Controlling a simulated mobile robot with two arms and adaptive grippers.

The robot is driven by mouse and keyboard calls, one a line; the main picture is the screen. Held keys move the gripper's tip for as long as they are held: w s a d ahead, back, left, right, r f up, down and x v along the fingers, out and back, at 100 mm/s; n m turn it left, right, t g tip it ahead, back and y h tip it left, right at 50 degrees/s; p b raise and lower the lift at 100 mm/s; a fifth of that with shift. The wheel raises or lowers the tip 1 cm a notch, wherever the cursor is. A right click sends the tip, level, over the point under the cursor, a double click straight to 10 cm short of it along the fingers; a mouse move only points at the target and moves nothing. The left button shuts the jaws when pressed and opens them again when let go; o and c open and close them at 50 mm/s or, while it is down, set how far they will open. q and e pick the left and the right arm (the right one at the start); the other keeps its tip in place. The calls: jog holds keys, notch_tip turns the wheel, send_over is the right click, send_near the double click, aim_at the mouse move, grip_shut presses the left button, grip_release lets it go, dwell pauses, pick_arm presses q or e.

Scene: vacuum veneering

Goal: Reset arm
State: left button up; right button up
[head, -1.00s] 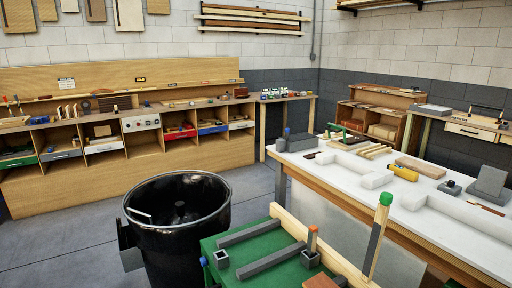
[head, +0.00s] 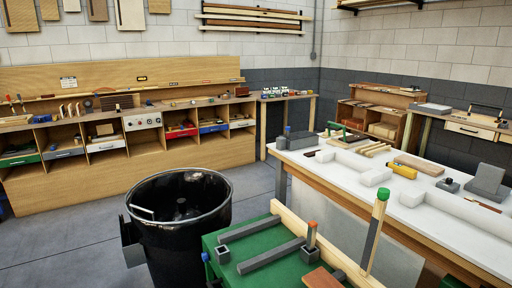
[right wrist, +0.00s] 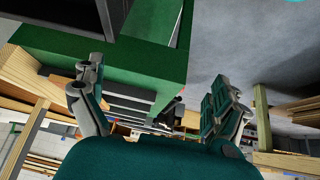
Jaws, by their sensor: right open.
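My right gripper (right wrist: 152,92) shows only in the right wrist view. Its two teal and grey fingers stand wide apart, with nothing gripped between them. Beyond the fingers, that view shows a green surface, dark bars and wooden parts, tilted and partly hidden by the gripper. Neither of my arms shows in the head view, and my left gripper is in no view.
A green-topped stand (head: 222,262) with grey bars and wooden posts is close in front. A black bin (head: 178,230) stands left of it. A white-topped table (head: 345,178) with blocks and strips is at right. Wooden shelving (head: 150,150) lines the back; grey floor (head: 65,225) is free at left.

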jog(key=s+a+r+m+g+h, duration=0.1)
jog(key=s+a+m+g+h, duration=0.25)
jog(key=s, duration=0.35)
jog(key=s+a+f+x, duration=0.1)
jog(key=s+x, duration=0.2)
jog(key=x, duration=0.9)
jog(key=s+x, duration=0.2)
jog(key=x, duration=0.9)
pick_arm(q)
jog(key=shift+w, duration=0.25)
pick_arm(e)
jog(key=s+d+f+g, duration=0.1)
jog(key=s+f, duration=0.8)
jog(key=s+d+f, duration=0.2)
jog(key=s+f, duration=0.7)
jog(key=f, duration=0.1)
jog(key=shift+s+d+g, duration=0.25)
jog(key=shift+s+g, duration=0.05)
jog(key=shift+g, duration=0.05)
